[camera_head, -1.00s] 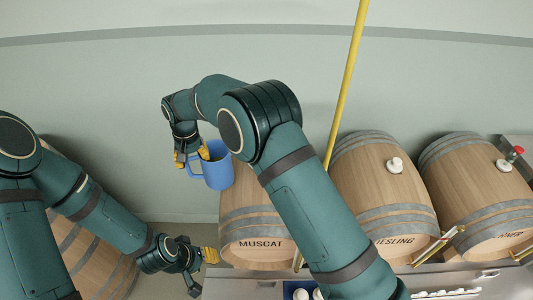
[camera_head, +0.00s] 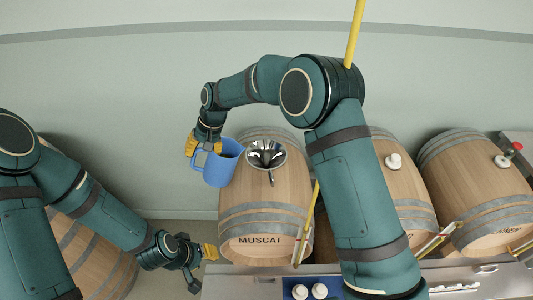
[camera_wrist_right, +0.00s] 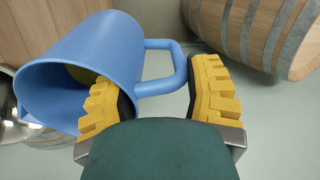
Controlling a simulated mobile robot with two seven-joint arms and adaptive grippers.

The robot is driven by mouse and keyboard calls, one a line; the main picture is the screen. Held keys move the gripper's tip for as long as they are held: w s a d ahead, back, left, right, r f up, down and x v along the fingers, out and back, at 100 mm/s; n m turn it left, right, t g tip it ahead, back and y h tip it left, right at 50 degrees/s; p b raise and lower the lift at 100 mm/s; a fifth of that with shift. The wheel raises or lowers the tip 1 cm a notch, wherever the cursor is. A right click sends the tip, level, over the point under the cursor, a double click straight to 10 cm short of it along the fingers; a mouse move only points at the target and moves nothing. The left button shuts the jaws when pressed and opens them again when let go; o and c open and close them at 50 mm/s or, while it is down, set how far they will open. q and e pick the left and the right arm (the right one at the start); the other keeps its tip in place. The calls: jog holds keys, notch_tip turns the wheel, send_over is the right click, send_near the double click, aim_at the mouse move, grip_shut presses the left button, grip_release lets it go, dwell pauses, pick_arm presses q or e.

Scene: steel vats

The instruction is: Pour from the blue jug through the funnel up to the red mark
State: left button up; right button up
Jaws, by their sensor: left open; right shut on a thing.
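The blue jug (camera_head: 216,170) hangs left of the steel funnel (camera_head: 266,155), its rim close to the funnel. My right gripper (camera_head: 207,141) is shut on the jug's handle. In the right wrist view the jug (camera_wrist_right: 120,45) looks tilted, with its handle between the yellow fingers (camera_wrist_right: 165,105). A dull yellow patch shows inside its mouth. The funnel sits on top of the MUSCAT barrel (camera_head: 265,200) and shows at the left edge of the wrist view (camera_wrist_right: 10,120). My left gripper (camera_head: 203,264) is open and empty, low beside that barrel. I cannot make out the red mark.
Two more barrels (camera_head: 470,175) stand to the right, one partly behind my right arm. White bungs (camera_head: 394,160) sit on them. Another barrel (camera_head: 85,250) is at the left, behind my left arm. A steel bench (camera_head: 240,285) runs along the front.

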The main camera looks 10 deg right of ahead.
jog(key=shift+d+r+y, duration=0.7)
jog(key=shift+d+r, duration=0.15)
jog(key=shift+r, duration=0.05)
jog(key=d+r+y, duration=0.3)
jog(key=shift+w+d+r+b, duration=0.2)
jog(key=shift+d+r+b, duration=0.05)
jog(key=shift+r+b, duration=0.1)
